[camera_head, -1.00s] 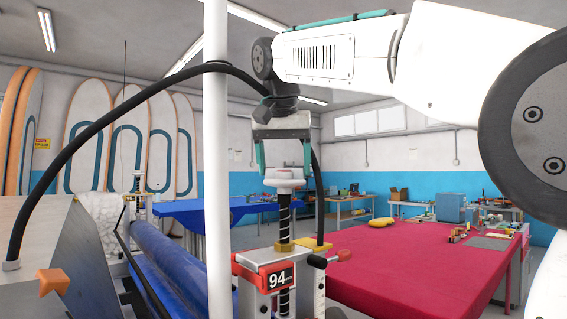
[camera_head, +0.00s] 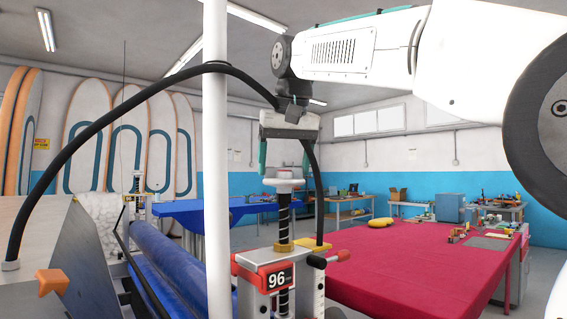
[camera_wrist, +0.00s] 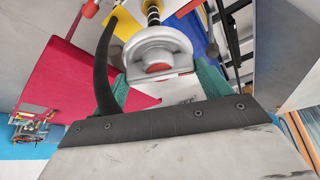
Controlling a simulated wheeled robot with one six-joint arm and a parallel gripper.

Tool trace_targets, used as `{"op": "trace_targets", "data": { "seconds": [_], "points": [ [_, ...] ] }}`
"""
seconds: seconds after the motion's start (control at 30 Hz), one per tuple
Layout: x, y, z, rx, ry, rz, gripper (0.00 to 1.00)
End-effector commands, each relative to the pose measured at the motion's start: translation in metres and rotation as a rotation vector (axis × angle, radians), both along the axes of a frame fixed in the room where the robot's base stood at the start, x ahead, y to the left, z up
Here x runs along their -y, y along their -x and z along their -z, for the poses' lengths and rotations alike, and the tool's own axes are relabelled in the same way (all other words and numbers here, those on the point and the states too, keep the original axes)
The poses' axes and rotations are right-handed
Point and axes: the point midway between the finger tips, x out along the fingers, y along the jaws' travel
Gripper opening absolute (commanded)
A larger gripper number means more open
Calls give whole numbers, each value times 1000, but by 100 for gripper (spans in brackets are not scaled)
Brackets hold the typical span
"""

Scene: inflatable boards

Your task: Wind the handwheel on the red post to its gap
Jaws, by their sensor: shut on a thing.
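The contact of the fingertips is partly hidden.
A white pole (camera_head: 216,160) stands just left of the post. A black cable arches from the left to my gripper. A red-topped table (camera_head: 400,270) lies to the right, and a blue roll (camera_head: 170,265) to the left.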

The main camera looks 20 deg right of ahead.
Motion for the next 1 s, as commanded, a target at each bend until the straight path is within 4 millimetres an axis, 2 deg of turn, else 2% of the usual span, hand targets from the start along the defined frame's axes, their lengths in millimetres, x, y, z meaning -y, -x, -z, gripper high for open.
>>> {"op": "trace_targets", "data": {
  "seconds": [0.3, 0.73, 0.77, 0.8, 1.0],
  "points": [
    [1, 0, 3, -9, 1, -96, 54],
    [0, 0, 3, -12, 1, -104, 54],
    [0, 0, 3, -11, 1, -104, 85],
    [0, 0, 3, -11, 1, -104, 96],
    [0, 0, 2, -7, 1, -105, 98]
  ]
}}
